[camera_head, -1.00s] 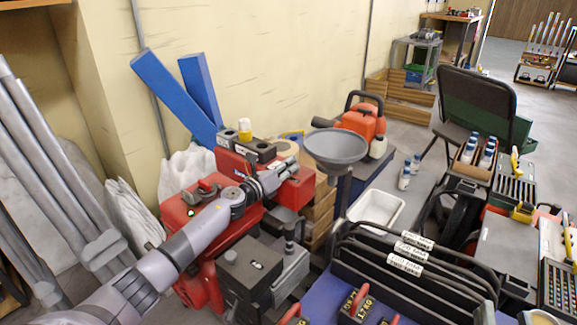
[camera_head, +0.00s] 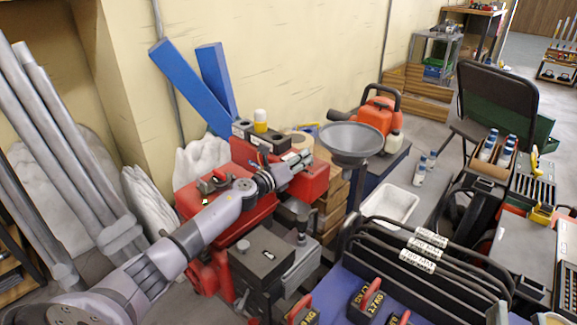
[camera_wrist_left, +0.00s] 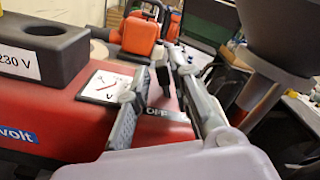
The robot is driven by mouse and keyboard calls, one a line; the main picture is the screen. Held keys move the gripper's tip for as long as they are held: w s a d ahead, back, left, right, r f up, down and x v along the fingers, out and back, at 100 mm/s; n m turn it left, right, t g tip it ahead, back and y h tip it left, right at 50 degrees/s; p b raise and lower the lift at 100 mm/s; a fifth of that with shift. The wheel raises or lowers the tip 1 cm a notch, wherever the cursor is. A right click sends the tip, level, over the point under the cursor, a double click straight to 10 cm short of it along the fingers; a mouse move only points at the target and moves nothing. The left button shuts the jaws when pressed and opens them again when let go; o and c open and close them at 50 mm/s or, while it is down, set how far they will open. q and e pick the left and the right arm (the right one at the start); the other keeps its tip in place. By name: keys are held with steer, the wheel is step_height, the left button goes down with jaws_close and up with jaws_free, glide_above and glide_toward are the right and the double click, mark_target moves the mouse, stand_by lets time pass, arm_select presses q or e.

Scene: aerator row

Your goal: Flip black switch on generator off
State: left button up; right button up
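The red generator (camera_head: 225,210) stands by the wall. In the left wrist view its red panel (camera_wrist_left: 60,108) carries a dial gauge, a "230 V" socket block and part of a blue "volt" label. A black switch plate with "OFF" lettering (camera_wrist_left: 157,112) shows between my fingers; the fingers hide part of it. My left gripper (camera_head: 308,157) is at the generator's right end. In the left wrist view my left gripper (camera_wrist_left: 163,95) has its fingers apart, one on each side of the switch area. I cannot tell whether either finger touches the switch. My right gripper is not in view.
A grey funnel (camera_head: 350,140) stands just right of my left gripper. An orange jerrycan-like unit (camera_head: 368,118) is behind it. Blue planks (camera_head: 190,85) lean on the wall. A black box (camera_head: 262,262) is in front of the generator, and a blue-topped rack (camera_head: 340,280) stands at front right.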

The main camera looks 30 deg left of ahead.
arm_select(q)
steer(key=s+a, duration=0.1)
steer(key=s, duration=1)
steer(key=shift+a, duration=0.25)
steer(key=shift+s, duration=0.1)
